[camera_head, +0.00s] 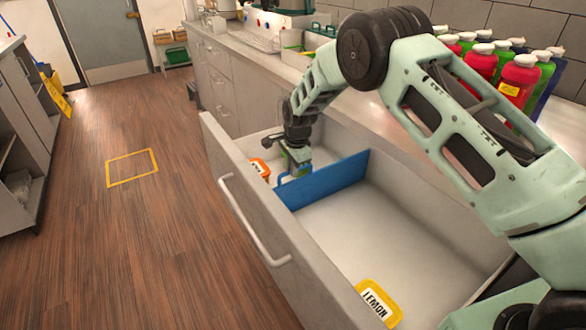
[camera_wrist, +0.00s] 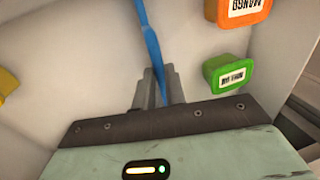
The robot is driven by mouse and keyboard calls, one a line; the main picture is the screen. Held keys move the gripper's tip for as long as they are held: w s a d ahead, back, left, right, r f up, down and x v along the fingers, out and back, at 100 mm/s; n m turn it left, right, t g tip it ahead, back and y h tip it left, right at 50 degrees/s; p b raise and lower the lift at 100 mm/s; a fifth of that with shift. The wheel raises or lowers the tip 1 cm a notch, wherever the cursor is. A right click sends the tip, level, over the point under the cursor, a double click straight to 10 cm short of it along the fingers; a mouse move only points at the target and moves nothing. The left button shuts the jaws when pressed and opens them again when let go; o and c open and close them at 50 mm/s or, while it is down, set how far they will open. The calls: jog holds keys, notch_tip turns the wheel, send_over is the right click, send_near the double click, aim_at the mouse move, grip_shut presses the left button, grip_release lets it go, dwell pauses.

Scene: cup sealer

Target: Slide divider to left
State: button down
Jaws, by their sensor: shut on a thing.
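The blue divider (camera_head: 325,182) stands upright across the inside of the open drawer (camera_head: 235,185). In the wrist view the divider (camera_wrist: 150,42) shows edge-on as a thin blue strip running down between my fingers. My gripper (camera_head: 291,170) reaches down into the drawer at the divider's far side and is shut on it. The fingers also show in the wrist view (camera_wrist: 158,88), one on each side of the strip. The gripper hides part of the divider's upper edge.
A yellow LEMON tub (camera_head: 379,303) sits in the near part of the drawer. An orange tub (camera_head: 260,169) and a green tub (camera_wrist: 227,72) lie beyond the divider. Between the divider and the lemon tub the drawer floor is bare. Bottles (camera_head: 518,80) stand on the counter.

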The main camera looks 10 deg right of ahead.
jog(key=c, duration=1.5)
grip_release()
jog(key=shift+w+a+r, duration=0.1)
jog(key=shift+w+a, duration=0.05)
jog(key=shift+w, duration=0.15)
jog(key=shift+o, duration=0.2)
jog(key=shift+s, duration=0.1)
jog(key=s+d+r+b, duration=0.1)
jog(key=s+r+b, duration=0.1)
jog(key=r, duration=1.5)
jog(key=shift+s, duration=0.6)
jog(key=s+a+r+n+g, duration=0.1)
jog(key=s+a+n, duration=0.25)
jog(key=s, duration=0.45)
jog(key=s+a+r+n+y, duration=0.1)
jog(key=s+a+r+n, duration=0.1)
jog(key=s+n, duration=0.5)
jog(key=s+a+r+n+g, duration=0.1)
jog(key=s+a+n, duration=0.15)
jog(key=s, duration=0.75)
jog(key=s+d+f+n, duration=0.1)
jog(key=s+n, duration=0.3)
jog(key=s, duration=0.5)
jog(key=s+d+n+h, duration=0.1)
jog(key=s+d+n, duration=0.2)
jog(key=s, duration=0.7)
jog(key=shift+f+n, duration=0.35)
jog(key=shift+n, duration=0.65)
